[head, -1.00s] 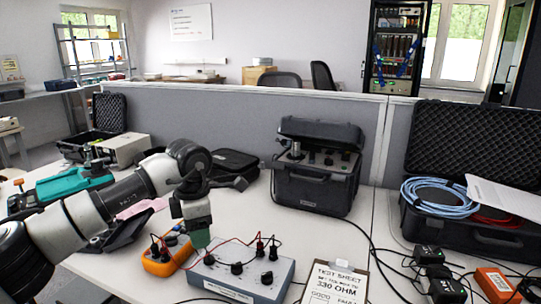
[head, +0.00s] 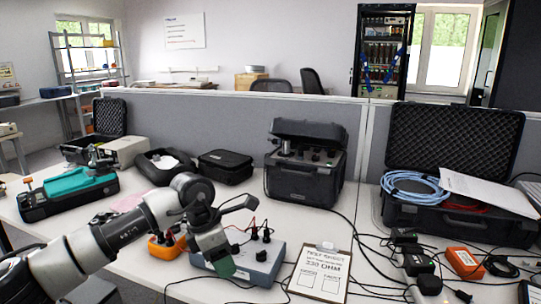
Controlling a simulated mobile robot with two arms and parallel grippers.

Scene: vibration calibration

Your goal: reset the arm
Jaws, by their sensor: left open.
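My left arm comes in from the lower left. My left gripper (head: 222,262), with a greenish tip, points down in front of the left part of a grey-blue box with black knobs (head: 262,262). It is open, and I see nothing held in it. Whether it touches the box I cannot tell. An orange meter (head: 160,248) sits just left of the gripper, partly hidden by my arm. Red and black leads run between the meter and the box. My right gripper is not in view.
A clipboard test sheet (head: 320,272) lies right of the box. A black instrument case (head: 303,182) stands behind. A teal-and-black device (head: 70,192) is at left. An open case with blue cable (head: 455,222), an orange box (head: 464,262) and loose cables crowd the right.

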